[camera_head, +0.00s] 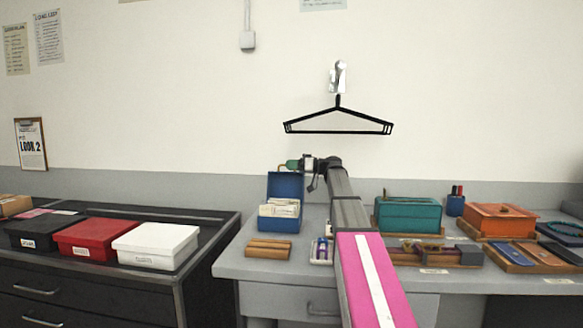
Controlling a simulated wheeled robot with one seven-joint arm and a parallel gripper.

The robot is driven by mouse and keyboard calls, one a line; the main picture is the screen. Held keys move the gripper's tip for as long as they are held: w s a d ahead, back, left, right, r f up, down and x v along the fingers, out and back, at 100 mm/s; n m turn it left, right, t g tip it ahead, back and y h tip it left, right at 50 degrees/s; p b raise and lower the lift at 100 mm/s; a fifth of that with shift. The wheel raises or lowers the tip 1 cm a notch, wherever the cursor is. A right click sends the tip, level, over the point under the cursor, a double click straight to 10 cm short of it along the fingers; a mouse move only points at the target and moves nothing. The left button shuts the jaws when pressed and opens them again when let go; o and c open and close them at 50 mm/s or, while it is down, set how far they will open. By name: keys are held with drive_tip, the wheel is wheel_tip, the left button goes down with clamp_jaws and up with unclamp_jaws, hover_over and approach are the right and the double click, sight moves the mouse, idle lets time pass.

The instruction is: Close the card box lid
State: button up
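The blue card box (279,223) stands on the grey table, with pale cards (279,209) showing inside. Its blue lid (286,186) is open and stands up at the back of the box. My gripper (290,164) is at the top edge of the lid, pointing left at the end of my arm. I cannot tell whether it touches the lid. Its fingers are small and partly hidden here, so their opening does not show.
Wooden blocks (269,249) lie in front of the box. A teal case (408,214) and an orange box (501,219) stand to the right. A black hanger (338,123) hangs on the wall above. White (157,246) and red (95,238) boxes sit on the left cabinet.

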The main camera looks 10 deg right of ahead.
clamp_jaws()
drive_tip(key=shift+s+a+r, duration=0.2)
drive_tip(key=shift+s+r, duration=0.05)
drive_tip(key=shift+s, duration=0.3)
drive_tip(key=shift+s+a+r, duration=0.2)
drive_tip(key=shift+s, duration=0.35)
drive_tip(key=shift+w, duration=0.1)
unclamp_jaws()
drive_tip(key=shift+d, duration=0.1)
drive_tip(key=v, duration=1)
drive_tip(key=shift+d, duration=0.3)
